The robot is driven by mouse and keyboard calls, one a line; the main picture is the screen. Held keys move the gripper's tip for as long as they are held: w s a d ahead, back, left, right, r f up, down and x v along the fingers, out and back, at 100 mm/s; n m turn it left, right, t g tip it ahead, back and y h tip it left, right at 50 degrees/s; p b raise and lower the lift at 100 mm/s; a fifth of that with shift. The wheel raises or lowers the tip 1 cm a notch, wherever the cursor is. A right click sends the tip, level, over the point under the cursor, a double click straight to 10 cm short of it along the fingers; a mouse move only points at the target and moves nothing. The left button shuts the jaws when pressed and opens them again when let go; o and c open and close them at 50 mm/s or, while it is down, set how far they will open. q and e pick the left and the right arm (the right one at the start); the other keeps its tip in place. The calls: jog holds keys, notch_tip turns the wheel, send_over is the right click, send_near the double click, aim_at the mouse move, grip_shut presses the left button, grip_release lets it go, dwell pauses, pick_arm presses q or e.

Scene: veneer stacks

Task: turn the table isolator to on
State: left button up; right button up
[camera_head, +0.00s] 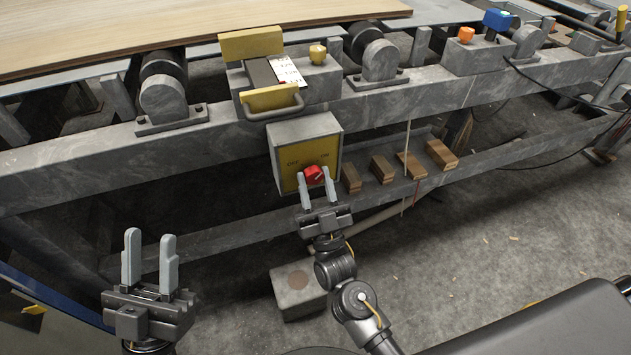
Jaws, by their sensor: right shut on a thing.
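The table isolator (306,130) is a grey box with a yellow front plate under the table frame. Its plate bears small dark lettering, with OFF at the left and a less clear word at the right. A red knob (314,173) sits on the plate. My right gripper (315,186) is at the box front with its fingers on either side of the red knob, shut on it. The fingers hide part of the knob and lower plate. My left gripper (150,262) is open and empty at the lower left, apart from everything.
A grey frame rail (420,97) crosses above the box and carries rollers and a wooden sheet (150,30). Several wooden blocks (383,168) lie on the lower ledge to the right. A grey block (290,285) stands on the floor below. Floor at right is mostly clear.

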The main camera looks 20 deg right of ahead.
jog(key=o, duration=1)
jog(key=v, duration=1)
jog(key=shift+s+f, duration=0.25)
jog(key=shift+s, duration=0.1)
